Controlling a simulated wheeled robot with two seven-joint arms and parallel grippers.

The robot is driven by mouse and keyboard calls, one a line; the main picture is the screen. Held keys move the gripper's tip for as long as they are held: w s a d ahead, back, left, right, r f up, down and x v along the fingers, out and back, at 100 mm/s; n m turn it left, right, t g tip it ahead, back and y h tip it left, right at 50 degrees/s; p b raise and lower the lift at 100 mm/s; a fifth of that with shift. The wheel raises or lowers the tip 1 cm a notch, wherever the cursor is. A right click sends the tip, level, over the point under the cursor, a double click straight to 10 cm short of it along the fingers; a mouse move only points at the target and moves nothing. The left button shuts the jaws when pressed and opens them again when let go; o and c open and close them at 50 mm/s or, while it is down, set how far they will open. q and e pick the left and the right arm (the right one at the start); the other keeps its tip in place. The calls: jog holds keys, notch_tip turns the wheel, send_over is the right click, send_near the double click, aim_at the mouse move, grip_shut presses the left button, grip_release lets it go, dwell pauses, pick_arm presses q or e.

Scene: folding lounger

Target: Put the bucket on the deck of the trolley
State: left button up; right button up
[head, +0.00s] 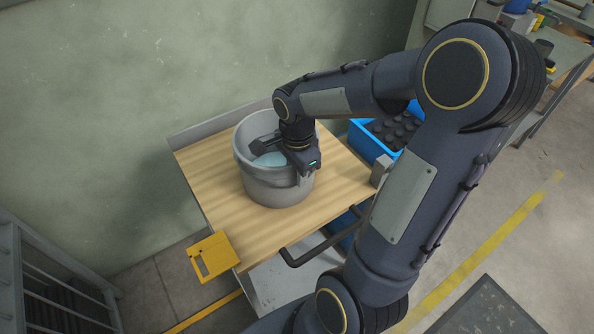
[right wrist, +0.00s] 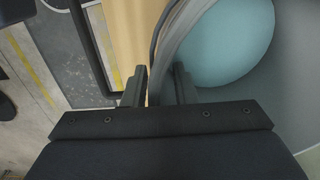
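The grey bucket (head: 274,190) is upright on the wooden deck (head: 215,185) of the trolley, near its middle; I see no clear gap under it. Something pale blue and rounded (right wrist: 222,45) is inside it and also shows in the head view (head: 270,160). My right gripper (head: 306,172) is at the near right of the bucket's rim, pointing down. In the right wrist view its fingers (right wrist: 160,88) stand close together on either side of the bucket wall, with the wall filling the gap. My left gripper is not in view.
A blue crate (head: 361,143) with dark round items is right of the trolley. A yellow bracket-like piece (head: 213,257) is at the deck's near left corner. A dark push handle (head: 318,248) runs along the near edge. A wall stands behind, grey railings (head: 50,275) at left.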

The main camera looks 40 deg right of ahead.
notch_tip(320, 180, up, 12)
jog(key=shift+f+p, duration=0.1)
jog(key=shift+p, duration=0.45)
jog(key=s+a+f+n+t+y, duration=0.3)
jog(key=s+a+n+t, duration=0.2)
jog(key=s+a+n, duration=0.6)
jog(key=n, duration=0.6)
jog(key=shift+s+a+n+t+y, duration=0.25)
jog(key=shift+s+n+t+y, duration=0.05)
jog(key=shift+s+y, duration=0.1)
jog(key=shift+r, duration=0.1)
